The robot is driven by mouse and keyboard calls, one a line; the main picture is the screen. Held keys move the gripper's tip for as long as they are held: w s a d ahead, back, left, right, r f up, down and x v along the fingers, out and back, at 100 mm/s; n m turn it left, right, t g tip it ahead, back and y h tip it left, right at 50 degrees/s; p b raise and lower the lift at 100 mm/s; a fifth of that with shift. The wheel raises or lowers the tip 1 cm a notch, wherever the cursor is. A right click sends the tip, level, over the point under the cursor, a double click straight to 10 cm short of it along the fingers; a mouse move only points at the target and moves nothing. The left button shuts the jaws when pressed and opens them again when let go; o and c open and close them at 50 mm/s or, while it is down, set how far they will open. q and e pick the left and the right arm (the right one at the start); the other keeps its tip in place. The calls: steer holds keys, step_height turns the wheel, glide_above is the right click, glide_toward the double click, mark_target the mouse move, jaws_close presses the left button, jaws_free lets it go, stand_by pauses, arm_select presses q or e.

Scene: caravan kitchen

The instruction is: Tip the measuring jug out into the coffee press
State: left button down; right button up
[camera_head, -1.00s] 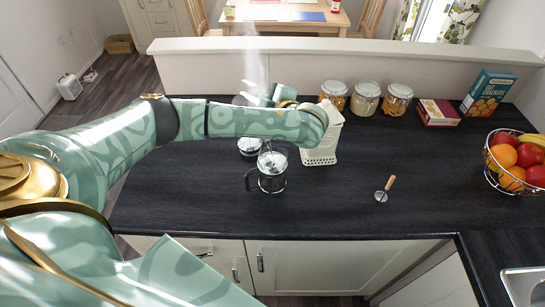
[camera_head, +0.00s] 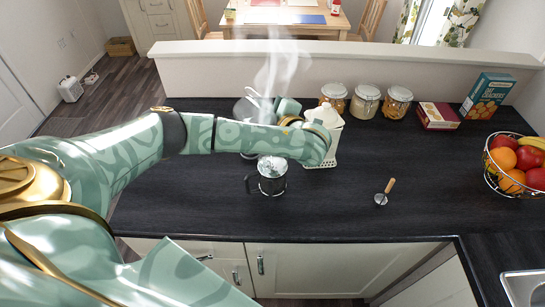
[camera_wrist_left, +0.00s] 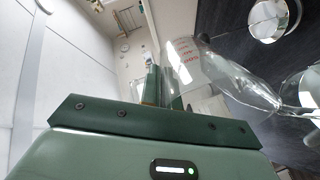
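The coffee press (camera_head: 272,177) stands upright on the dark counter, its black handle to the left. My left arm reaches across behind it and covers much of that area. My left gripper (camera_head: 288,107) is seen from behind. In the left wrist view its fingers (camera_wrist_left: 163,85) are shut on the clear measuring jug (camera_wrist_left: 190,62), which has red markings and is strongly tilted. A clear, narrowing shape like running liquid leads from it towards glassware at the right edge. The exact landing spot is unclear. My right gripper is out of view.
A white perforated holder (camera_head: 326,135) stands just right of my gripper. Lidded jars (camera_head: 366,101), a cracker box (camera_head: 487,95) and a fruit basket (camera_head: 515,166) are further right. A small wooden-handled tool (camera_head: 385,191) lies on otherwise clear counter. Steam (camera_head: 277,70) rises behind my arm.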

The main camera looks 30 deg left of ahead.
arm_select(q)
steer(key=shift+s+d+r+y+p, duration=0.1)
steer(key=shift+d+r+y+p, duration=0.15)
steer(key=shift+p, duration=0.25)
steer(key=shift+p, duration=0.35)
steer(key=shift+s+d+r+t+y+p, duration=0.1)
steer(key=shift+s+d+t+y+p, duration=0.1)
steer(key=shift+t+y+p, duration=0.15)
steer(key=shift+s+d+r+y+p, duration=0.1)
steer(key=shift+d+y+p, duration=0.2)
steer(key=shift+p, duration=0.15)
